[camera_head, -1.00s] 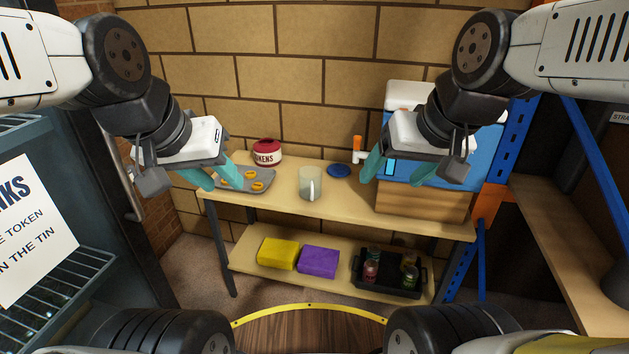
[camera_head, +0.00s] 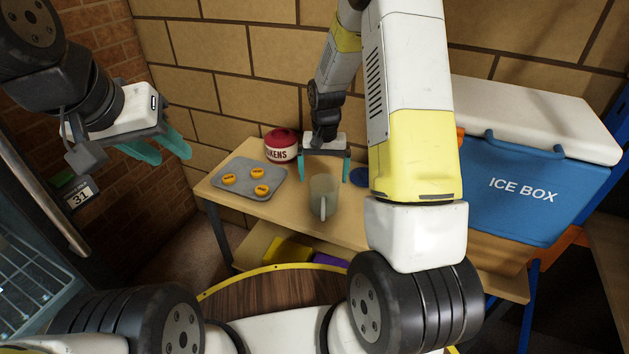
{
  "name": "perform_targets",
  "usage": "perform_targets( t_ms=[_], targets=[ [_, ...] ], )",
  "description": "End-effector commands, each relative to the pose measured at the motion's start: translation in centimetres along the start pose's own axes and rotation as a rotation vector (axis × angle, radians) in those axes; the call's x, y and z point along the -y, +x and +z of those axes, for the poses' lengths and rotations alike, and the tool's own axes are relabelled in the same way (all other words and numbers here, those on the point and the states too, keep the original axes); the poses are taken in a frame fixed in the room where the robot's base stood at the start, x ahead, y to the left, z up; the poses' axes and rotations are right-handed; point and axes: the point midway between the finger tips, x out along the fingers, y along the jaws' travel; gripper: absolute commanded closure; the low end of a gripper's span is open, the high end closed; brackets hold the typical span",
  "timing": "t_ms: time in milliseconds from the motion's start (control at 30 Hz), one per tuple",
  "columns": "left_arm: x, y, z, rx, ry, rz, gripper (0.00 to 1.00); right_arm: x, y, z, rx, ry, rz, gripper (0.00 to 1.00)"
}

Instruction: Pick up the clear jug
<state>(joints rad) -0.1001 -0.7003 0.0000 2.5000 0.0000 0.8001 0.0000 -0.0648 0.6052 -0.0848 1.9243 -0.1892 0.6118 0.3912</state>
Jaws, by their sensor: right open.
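The clear jug (camera_head: 322,203) is a greyish, see-through vessel with a pale handle facing me. It stands upright on the wooden shelf top (camera_head: 285,208). My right gripper (camera_head: 324,177) is open, with its teal fingers apart and pointing down. In the picture it is just above the jug's rim, one finger to each side; I cannot tell whether it is directly over the jug or behind it. No contact shows. My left gripper (camera_head: 171,155) is open and empty, held up at the left, away from the jug.
A grey tray (camera_head: 240,190) with several orange-yellow pieces lies left of the jug. A red-and-white tokens tin (camera_head: 281,144) stands behind it. A blue disc (camera_head: 358,177) is partly hidden by my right arm. A blue ice box (camera_head: 520,190) stands at the right.

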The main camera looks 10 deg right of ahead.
Motion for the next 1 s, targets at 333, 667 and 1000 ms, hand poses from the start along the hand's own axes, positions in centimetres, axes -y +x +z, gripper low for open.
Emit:
perform_targets(
  t_ms=[333,667,1000],
  targets=[
    [0.0,0.0,0.0,0.000,0.000,0.000,0.64,-0.1,4.1,0.0,0.012,0.005,0.007,0.00],
    [0.0,0.0,0.0,0.000,0.000,0.000,0.64,-0.3,8.4,0.1,0.010,0.004,0.006,0.00],
    [0.0,0.0,0.0,0.000,0.000,0.000,0.64,-0.3,8.8,0.1,0.008,0.004,0.006,0.12]
  ],
)
